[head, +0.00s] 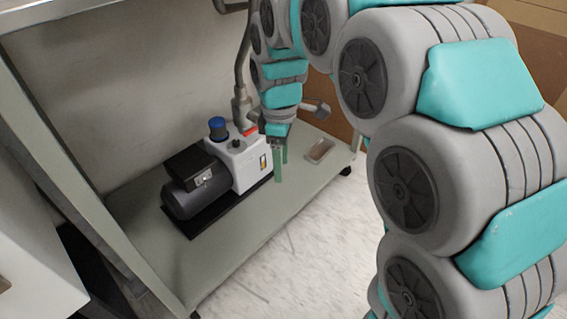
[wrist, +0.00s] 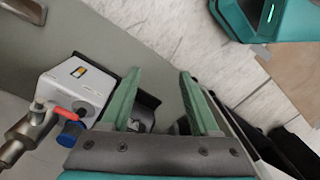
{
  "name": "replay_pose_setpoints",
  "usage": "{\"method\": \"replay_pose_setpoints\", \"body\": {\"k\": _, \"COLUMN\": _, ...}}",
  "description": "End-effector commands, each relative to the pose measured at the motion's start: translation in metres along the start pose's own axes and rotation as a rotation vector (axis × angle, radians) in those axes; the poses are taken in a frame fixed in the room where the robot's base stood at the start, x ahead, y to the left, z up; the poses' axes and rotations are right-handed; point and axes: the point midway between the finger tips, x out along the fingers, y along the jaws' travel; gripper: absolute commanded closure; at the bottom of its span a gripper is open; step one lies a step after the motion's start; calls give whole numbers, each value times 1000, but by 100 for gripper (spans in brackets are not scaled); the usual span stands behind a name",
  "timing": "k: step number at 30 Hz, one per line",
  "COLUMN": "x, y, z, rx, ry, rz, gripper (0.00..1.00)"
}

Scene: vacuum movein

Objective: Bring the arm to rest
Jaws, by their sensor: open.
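My arm curves down from the right in the head view. My gripper (head: 279,164) is at the right end of the vacuum pump (head: 236,162), just above the cart's lower shelf. In the wrist view my gripper (wrist: 158,100) shows two green fingers spread apart with nothing between them. The pump is a white block with a dark motor and a blue cap, and it stands on the shelf. It also shows in the wrist view (wrist: 85,85), to the left of the fingers. I cannot tell whether a finger touches it.
The grey-green lower shelf (head: 240,228) carries the pump and a small tray (head: 320,150). A metal hose (head: 241,80) with a red part rises from the pump. The cart's frame (head: 75,190) stands at left. Tiled floor (head: 325,240) lies in front. Cardboard boxes (head: 535,45) stand at right.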

Motion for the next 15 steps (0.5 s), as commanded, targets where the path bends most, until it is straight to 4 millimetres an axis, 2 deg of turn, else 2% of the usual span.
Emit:
{"method": "replay_pose_setpoints", "body": {"k": 4, "x": 0, "y": -3, "z": 6, "rx": 28, "ry": -1, "rz": -3, "gripper": 38}}
{"method": "replay_pose_setpoints", "body": {"k": 15, "x": 0, "y": -4, "z": 6, "rx": 31, "ry": -1, "rz": -3, "gripper": 38}}
